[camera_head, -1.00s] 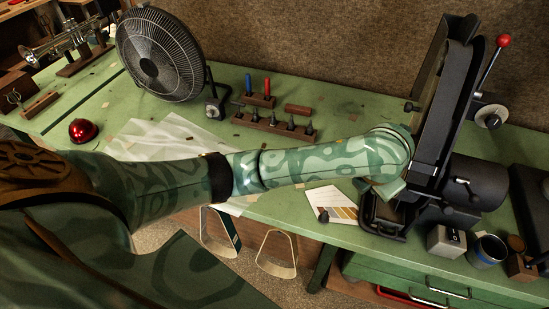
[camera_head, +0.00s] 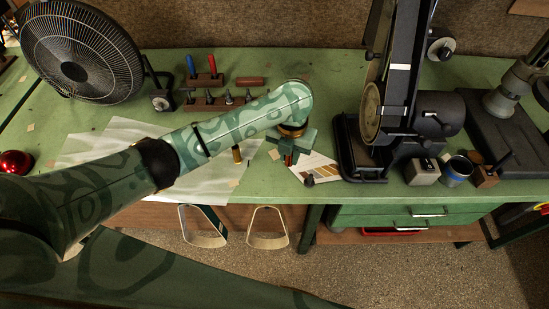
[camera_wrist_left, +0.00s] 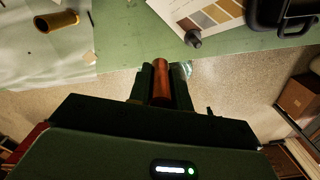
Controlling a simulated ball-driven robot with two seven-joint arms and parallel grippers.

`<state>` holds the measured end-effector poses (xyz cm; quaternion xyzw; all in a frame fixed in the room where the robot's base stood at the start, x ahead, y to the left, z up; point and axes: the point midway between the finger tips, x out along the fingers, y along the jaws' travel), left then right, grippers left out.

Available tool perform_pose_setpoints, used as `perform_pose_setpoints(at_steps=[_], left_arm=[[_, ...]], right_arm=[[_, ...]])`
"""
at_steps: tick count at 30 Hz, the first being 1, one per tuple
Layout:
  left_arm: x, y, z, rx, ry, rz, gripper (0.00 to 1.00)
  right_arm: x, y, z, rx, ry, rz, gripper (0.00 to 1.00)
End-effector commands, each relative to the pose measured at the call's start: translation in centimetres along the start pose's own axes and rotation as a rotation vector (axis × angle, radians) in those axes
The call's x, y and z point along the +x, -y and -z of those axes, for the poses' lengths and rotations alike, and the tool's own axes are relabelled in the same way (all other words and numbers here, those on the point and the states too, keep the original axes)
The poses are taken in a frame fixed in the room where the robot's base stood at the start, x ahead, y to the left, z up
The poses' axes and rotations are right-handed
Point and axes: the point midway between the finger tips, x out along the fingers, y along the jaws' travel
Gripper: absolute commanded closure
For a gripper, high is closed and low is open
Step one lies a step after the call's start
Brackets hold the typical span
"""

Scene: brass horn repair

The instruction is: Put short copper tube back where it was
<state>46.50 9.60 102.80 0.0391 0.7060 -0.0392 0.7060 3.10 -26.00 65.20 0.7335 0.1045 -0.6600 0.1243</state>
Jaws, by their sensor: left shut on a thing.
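The short copper tube (camera_wrist_left: 161,82) is a reddish-brown cylinder between the fingers of my left gripper (camera_wrist_left: 160,88) in the left wrist view. In the head view, my left gripper (camera_head: 288,158) is shut on it over the front part of the green bench, beside the printed colour card (camera_head: 318,166). Only a small reddish bit of the tube shows there, mostly hidden by the fingers. My right gripper is in neither view.
A small dark piece (camera_head: 309,180) lies by the card. The belt sander (camera_head: 400,80) stands to the right. A fan (camera_head: 80,55) and tool racks (camera_head: 212,100) are behind.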

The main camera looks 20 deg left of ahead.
Motion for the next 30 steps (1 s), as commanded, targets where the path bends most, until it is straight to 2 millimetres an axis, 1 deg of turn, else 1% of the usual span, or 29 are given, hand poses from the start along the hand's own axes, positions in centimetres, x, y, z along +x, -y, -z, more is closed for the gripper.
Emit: perform_pose_setpoints(at_steps=[1,3,6,10,17,22,24,30], left_arm=[[1.3,-1.2,-1.0,-0.006,-0.002,-0.001,1.00],[2.2,-2.8,-2.3,-0.005,-0.001,-0.001,1.00],[4.7,-4.0,-3.5,-0.002,-0.002,-0.001,1.00],[6.4,-5.3,-4.6,-0.001,0.000,0.000,1.00],[7.7,-6.3,-5.4,0.000,0.001,0.000,1.00],[10.4,-6.3,-5.4,0.002,0.000,-0.001,1.00],[10.7,-6.3,-5.4,0.002,0.002,-0.001,1.00],[10.4,-6.3,-5.4,0.002,0.003,-0.001,1.00]], right_arm=[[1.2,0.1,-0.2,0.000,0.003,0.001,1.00],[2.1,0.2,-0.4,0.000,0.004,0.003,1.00],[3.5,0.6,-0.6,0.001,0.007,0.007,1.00],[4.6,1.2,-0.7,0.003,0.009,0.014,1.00],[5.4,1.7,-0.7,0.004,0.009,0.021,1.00],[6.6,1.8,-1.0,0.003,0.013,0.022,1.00],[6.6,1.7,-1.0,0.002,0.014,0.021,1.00],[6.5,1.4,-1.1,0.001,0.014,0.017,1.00]])
